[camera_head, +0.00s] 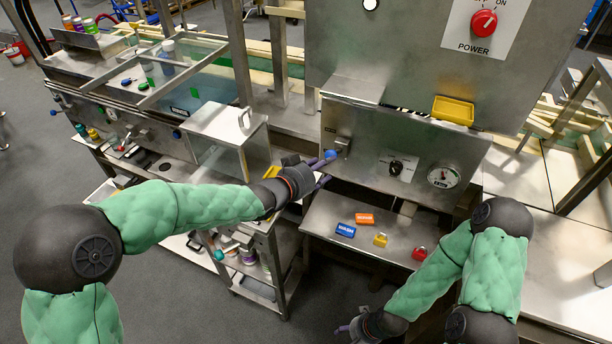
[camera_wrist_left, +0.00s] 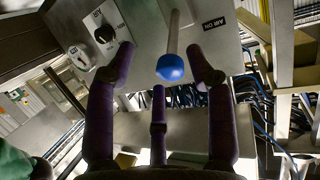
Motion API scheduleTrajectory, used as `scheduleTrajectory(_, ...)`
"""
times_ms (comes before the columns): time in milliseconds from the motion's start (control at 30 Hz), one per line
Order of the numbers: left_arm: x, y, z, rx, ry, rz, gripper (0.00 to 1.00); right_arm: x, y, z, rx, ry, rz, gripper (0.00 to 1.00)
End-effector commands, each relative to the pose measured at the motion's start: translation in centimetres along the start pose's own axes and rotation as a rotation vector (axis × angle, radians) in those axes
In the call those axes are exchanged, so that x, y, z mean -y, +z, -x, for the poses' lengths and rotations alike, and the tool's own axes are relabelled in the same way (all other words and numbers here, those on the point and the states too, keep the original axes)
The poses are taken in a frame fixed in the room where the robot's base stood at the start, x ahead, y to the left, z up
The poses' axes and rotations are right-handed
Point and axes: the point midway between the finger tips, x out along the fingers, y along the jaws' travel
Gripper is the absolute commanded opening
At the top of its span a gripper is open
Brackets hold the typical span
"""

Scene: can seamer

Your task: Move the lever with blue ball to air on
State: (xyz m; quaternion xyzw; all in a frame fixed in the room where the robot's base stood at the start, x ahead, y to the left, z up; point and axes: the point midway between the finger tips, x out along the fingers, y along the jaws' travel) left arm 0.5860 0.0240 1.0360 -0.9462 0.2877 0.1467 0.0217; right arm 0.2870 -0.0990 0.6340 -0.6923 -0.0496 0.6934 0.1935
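The lever with the blue ball (camera_head: 330,154) sits on the left part of the steel machine front. In the left wrist view its metal rod ends in the blue ball (camera_wrist_left: 170,68), and an "AIR ON" label is to the right of the rod. My left gripper (camera_head: 322,168) is at the lever. In the left wrist view the purple fingers of my left gripper (camera_wrist_left: 160,75) are spread around the ball, with gaps showing between them and it. My right gripper (camera_head: 346,328) is low at the bottom, away from the lever; its finger opening is too small to judge.
A black dial (camera_head: 395,167) and a round gauge (camera_head: 443,177) are right of the lever. A steel box (camera_head: 222,130) stands close left of my left gripper. A red power knob (camera_head: 483,22) is above.

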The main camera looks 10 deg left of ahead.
Motion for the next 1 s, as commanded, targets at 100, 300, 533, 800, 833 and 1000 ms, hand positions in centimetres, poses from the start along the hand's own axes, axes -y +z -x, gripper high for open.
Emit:
scheduleTrajectory(100,0.1,0.0,2.5,-0.001,-0.003,-0.001,0.54,0.0,0.0,0.0,0.000,0.000,0.000,0.58)
scheduleTrajectory(300,0.0,0.0,6.0,0.001,-0.002,-0.002,0.54,0.0,0.0,0.0,0.000,0.000,0.000,0.58)
scheduleTrajectory(533,0.0,0.1,8.1,0.003,0.000,-0.001,0.54,0.0,0.0,0.0,0.000,0.000,0.000,0.58)
scheduleTrajectory(800,-0.1,0.1,8.3,0.003,0.001,-0.001,0.54,0.0,0.0,0.0,0.000,0.000,0.000,0.58)
scheduleTrajectory(833,-0.1,0.1,8.3,0.003,0.001,-0.001,0.54,0.0,0.0,0.0,0.000,0.000,0.000,0.58)
scheduleTrajectory(1000,-0.1,0.2,8.3,0.003,0.001,-0.001,0.54,0.0,0.0,0.0,0.000,0.000,0.000,0.58)
